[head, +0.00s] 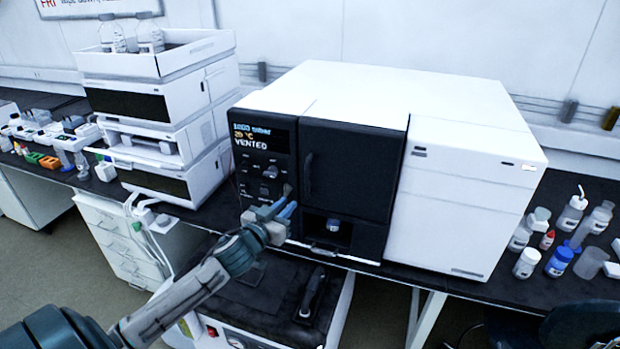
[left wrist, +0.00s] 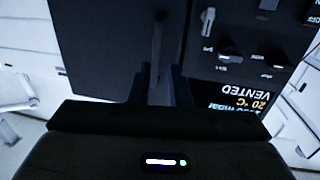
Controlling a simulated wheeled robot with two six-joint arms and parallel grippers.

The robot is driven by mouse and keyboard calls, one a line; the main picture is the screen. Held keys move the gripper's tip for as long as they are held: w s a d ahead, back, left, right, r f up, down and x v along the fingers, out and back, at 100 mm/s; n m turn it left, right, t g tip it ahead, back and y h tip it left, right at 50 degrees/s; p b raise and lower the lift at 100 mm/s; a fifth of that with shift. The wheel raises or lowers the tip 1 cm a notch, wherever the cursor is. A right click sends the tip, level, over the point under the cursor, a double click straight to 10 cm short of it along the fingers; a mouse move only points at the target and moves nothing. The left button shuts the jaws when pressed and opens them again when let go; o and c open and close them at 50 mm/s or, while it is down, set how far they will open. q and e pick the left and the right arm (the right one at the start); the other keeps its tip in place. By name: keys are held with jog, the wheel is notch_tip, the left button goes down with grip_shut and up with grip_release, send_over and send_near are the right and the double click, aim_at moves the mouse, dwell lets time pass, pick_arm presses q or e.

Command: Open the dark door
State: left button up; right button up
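The dark door (head: 350,165) is a black panel on the front of the white instrument, and it looks closed. Its slim vertical handle (head: 308,173) is near the door's left edge. My left gripper (head: 287,200) is in front of the instrument, just below and left of the handle. In the left wrist view, the two fingers (left wrist: 159,75) are apart with nothing held. There the door (left wrist: 95,45) fills the left of the picture, and the handle (left wrist: 157,45) lines up with the gap between the fingertips. My right gripper is not in view.
A control panel (head: 262,150) with knobs and a "VENTED" display adjoins the door on the left. A small vial (head: 333,225) sits in the recess below the door. Stacked white modules (head: 160,125) stand left; several bottles (head: 527,262) stand right. A black-topped unit (head: 265,295) is below.

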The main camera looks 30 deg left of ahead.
aim_at(307, 181)
pick_arm(q)
jog(key=shift+h, duration=0.3)
jog(key=w+p, duration=0.1)
jog(key=w, duration=0.2)
jog(key=w+r+p, duration=0.1)
jog(key=w+p, duration=0.1)
jog(key=w, duration=0.1)
jog(key=w+r+p, duration=0.1)
jog(key=w, duration=0.2)
jog(key=shift+w, duration=0.3)
jog(key=shift+w+a+f+p, duration=0.15)
jog(key=shift+w+p, duration=0.15)
jog(key=shift+w, duration=0.45)
grip_shut()
